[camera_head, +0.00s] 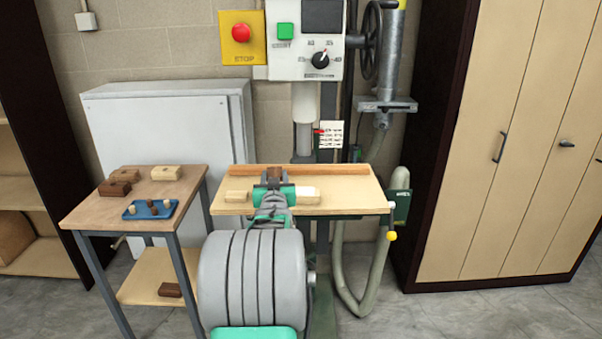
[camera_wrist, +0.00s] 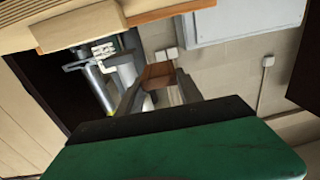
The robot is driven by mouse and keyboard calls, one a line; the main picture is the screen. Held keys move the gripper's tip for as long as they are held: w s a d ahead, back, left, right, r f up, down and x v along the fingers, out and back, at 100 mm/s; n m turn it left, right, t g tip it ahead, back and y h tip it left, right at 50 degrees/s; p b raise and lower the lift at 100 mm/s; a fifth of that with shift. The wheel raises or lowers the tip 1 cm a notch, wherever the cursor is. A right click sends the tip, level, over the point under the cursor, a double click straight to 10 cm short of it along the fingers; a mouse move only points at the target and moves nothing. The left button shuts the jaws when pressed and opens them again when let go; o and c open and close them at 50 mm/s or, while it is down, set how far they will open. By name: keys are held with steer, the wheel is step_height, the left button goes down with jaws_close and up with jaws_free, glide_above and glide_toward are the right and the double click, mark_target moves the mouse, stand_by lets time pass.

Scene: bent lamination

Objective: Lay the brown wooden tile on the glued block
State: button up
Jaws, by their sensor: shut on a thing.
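My gripper (camera_head: 274,176) is shut on the brown wooden tile (camera_wrist: 158,72) and holds it over the middle of the light wooden worktable (camera_head: 350,203). In the head view only a little brown of the tile shows between the fingers. A pale block with a whitish top (camera_head: 306,194), which looks like the glued block, lies on the worktable just right of my gripper; my gripper partly covers its left side. I cannot tell the tile's exact height above the table.
An orange-brown wooden strip (camera_head: 340,169) runs along the worktable's back. A drill press spindle (camera_head: 304,130) hangs behind it. A side table (camera_head: 85,213) at left carries several wooden blocks and a blue tray (camera_head: 133,214) with small pieces. The worktable's right end is clear.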

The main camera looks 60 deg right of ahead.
steer(key=m+g, duration=0.1)
steer(key=g, duration=0.1)
glide_above(302, 195)
steer(key=shift+s+r+h, duration=0.15)
steer(key=shift+r+h, duration=0.15)
steer(key=shift+h, duration=0.1)
step_height(302, 195, down, 6)
steer(key=b, duration=0.2)
steer(key=shift+b, duration=0.35)
steer(key=shift+a+f+b, duration=0.1)
steer(key=shift+f+b, duration=0.1)
steer(key=shift+b, duration=0.15)
steer(key=shift+a+r+b, duration=0.1)
steer(key=shift+a+b, duration=0.1)
steer(key=shift+b, duration=0.2)
steer(key=shift+f+b, duration=0.25)
steer(key=shift+b, duration=0.9)
stand_by(0.5)
steer(key=o, duration=1.4)
steer(key=shift+o, duration=0.5)
